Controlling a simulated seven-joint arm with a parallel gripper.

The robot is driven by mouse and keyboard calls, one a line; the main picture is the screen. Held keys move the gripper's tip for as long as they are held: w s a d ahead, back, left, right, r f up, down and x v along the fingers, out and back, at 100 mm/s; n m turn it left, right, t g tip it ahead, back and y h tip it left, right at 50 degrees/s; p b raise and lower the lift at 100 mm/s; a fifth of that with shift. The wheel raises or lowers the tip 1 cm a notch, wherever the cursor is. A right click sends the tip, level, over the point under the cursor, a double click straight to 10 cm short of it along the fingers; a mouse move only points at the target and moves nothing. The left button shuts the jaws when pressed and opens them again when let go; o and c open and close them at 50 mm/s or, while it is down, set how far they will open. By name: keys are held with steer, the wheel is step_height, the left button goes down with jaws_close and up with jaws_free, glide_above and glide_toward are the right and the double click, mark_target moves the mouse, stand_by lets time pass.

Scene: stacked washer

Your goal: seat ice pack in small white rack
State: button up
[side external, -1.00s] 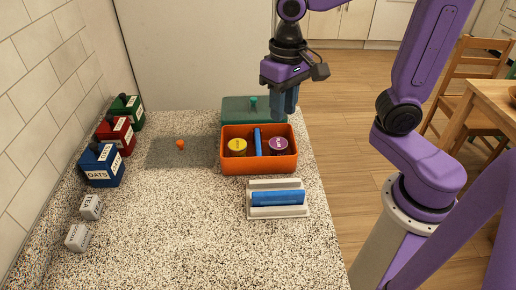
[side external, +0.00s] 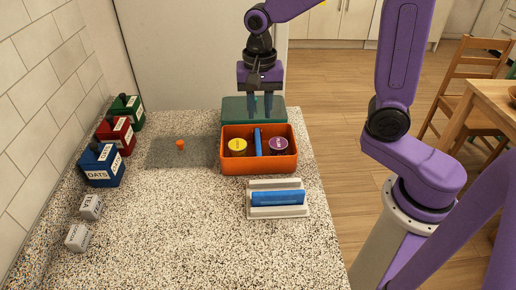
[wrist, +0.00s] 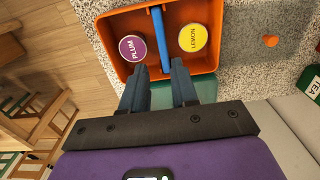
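A slim blue slab (side external: 258,142), which looks like an ice pack, stands on edge in the orange bin between two round containers; it also shows in the wrist view (wrist: 161,40). The small white rack (side external: 263,184) stands on the counter in front of the bin, with another blue slab (side external: 278,198) lying along it. My gripper (side external: 261,117) is open and empty above the bin's back side, fingers pointing down. In the wrist view its fingertips (wrist: 157,66) are apart, on either side of the near end of the standing slab, seemingly above it.
The orange bin (side external: 260,165) holds a yellow lemon container (side external: 238,147) and a purple plum container (side external: 279,146). A green box (side external: 229,112) stands behind. Coloured canisters (side external: 103,166) line the left wall. The counter's left middle is mostly clear.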

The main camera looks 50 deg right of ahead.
glide_above(258, 141)
steer(key=f, duration=0.5)
steer(key=shift+s+f, duration=0.3)
steer(key=shift+f, duration=0.05)
steer(key=shift+w+f, duration=0.15)
steer(key=shift+f, duration=1.2)
steer(key=shift+w+f, duration=0.1)
steer(key=shift+f, duration=1.2)
steer(key=shift+c, duration=0.3)
jaws_close()
